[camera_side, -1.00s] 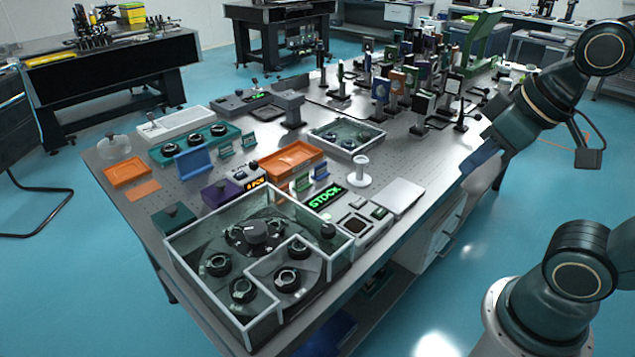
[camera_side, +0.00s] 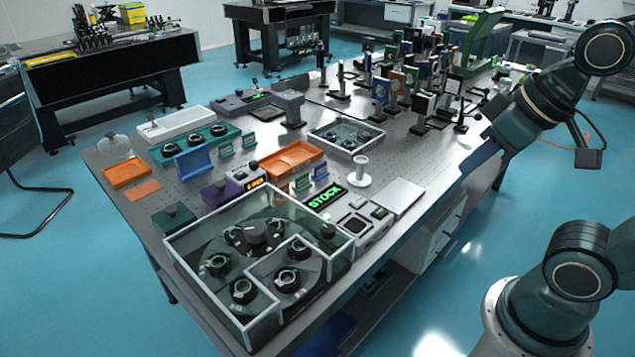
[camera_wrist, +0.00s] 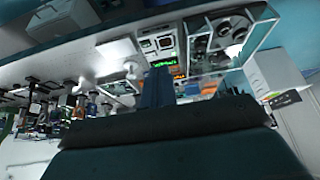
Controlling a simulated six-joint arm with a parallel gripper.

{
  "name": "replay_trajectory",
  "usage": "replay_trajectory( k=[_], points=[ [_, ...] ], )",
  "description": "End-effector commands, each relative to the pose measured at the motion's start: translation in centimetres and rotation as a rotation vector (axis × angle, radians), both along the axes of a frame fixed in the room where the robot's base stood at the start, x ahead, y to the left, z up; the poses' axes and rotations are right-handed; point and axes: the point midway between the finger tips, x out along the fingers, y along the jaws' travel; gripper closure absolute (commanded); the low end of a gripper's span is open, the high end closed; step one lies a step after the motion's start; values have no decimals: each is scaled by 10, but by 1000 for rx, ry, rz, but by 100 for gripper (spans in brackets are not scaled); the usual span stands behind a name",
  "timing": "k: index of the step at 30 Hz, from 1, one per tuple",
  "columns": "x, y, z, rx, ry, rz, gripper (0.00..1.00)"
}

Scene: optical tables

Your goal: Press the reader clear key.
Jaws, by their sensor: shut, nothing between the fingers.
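A pale desktop unit (camera_side: 357,225) with a dark square window and small keys stands at the right of the near table, just right of a green-lit STOCK sign (camera_side: 325,197). It looks like the reader, but I cannot tell which key is the clear key. The unit (camera_wrist: 157,43) and the green sign (camera_wrist: 164,62) also show in the wrist view. My gripper (camera_side: 474,163) is shut and empty, high over the table's right edge and well apart from the unit. Its dark blue fingers (camera_wrist: 158,88) are closed together in the wrist view.
A glass-walled enclosure (camera_side: 180,262) with black knobs stands in front. A flat pale plate (camera_side: 395,196) and a white spool (camera_side: 360,172) stand near the unit. An orange tray (camera_side: 292,157) lies behind. Upright optic mounts (camera_side: 420,105) crowd the back.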

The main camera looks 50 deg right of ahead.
Motion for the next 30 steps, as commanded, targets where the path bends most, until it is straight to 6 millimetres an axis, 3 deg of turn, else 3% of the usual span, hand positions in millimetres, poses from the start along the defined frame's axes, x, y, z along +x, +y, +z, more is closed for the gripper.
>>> replay_trajectory(
  k=[20,30],
  points=[
    [1,0,0,3,1,-4,100],
    [23,2,-3,71,18,-90,100]
  ],
)
